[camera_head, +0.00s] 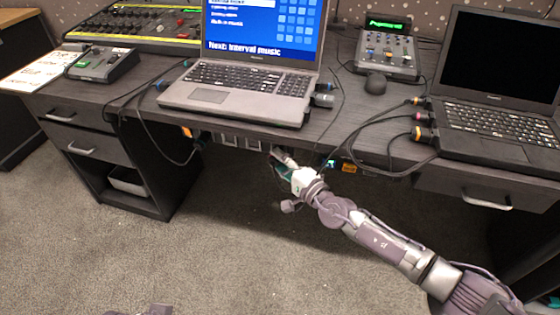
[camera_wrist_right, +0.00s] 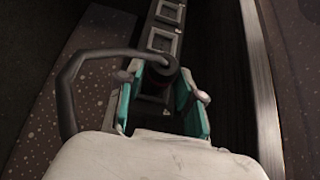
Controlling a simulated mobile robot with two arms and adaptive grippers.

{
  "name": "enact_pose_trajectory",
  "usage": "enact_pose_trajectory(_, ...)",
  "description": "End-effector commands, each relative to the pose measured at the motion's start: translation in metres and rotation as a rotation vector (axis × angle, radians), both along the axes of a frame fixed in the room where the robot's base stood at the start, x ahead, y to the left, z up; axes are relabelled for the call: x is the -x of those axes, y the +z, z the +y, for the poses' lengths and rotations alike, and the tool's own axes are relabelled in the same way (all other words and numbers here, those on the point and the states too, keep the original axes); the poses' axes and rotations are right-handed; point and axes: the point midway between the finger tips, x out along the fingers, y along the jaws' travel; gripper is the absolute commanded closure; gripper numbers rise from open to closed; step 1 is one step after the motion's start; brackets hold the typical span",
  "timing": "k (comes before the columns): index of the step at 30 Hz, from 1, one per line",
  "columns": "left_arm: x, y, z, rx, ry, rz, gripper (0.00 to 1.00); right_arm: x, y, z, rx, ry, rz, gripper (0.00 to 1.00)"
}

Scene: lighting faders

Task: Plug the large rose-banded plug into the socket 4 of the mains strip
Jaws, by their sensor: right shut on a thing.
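My right gripper (camera_head: 280,164) reaches under the front edge of the desk. In the right wrist view its two teal fingers (camera_wrist_right: 160,98) are shut on a dark plug (camera_wrist_right: 160,70), whose thick cable loops out to the left. I cannot make out a rose band on it. The mains strip (camera_head: 238,141) is mounted below the desk edge, just left of the gripper. In the right wrist view its square sockets (camera_wrist_right: 165,28) run in a line beyond the plug. The plug covers part of the strip, and I cannot tell whether it touches a socket.
The desk edge (camera_wrist_right: 257,90) runs close along the right of the gripper in the wrist view. Above are a grey laptop (camera_head: 245,85), a black laptop (camera_head: 500,110) and a fader console (camera_head: 388,55). Cables hang near the right gripper. A drawer cabinet (camera_head: 100,150) stands left.

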Motion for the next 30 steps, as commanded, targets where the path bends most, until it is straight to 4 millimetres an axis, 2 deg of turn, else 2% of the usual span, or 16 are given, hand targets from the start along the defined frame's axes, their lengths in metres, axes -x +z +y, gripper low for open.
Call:
enact_pose_trajectory(1,0.0,0.0,0.0,0.0,0.0,0.0,0.6,-0.004,0.005,-0.003,-0.003,-0.009,-0.009,0.99)
enact_pose_trajectory(2,0.0,0.0,0.0,0.0,0.0,0.0,0.6,-0.004,0.005,-0.003,-0.003,-0.009,-0.009,0.62)
enact_pose_trajectory(7,0.0,0.0,0.0,0.0,0.0,0.0,0.6,-0.003,0.004,-0.003,-0.002,-0.007,-0.008,0.34)
enact_pose_trajectory(16,0.0,0.0,0.0,0.0,0.0,0.001,0.6,-0.001,0.002,-0.002,-0.002,-0.004,-0.004,0.34)
enact_pose_trajectory(20,0.0,0.0,0.0,0.0,0.0,0.001,0.6,0.007,0.0,-0.008,-0.002,-0.005,-0.001,0.34)
enact_pose_trajectory(30,0.0,0.0,0.0,0.0,0.0,0.0,0.6,0.062,0.001,-0.05,0.003,-0.005,-0.004,0.34)
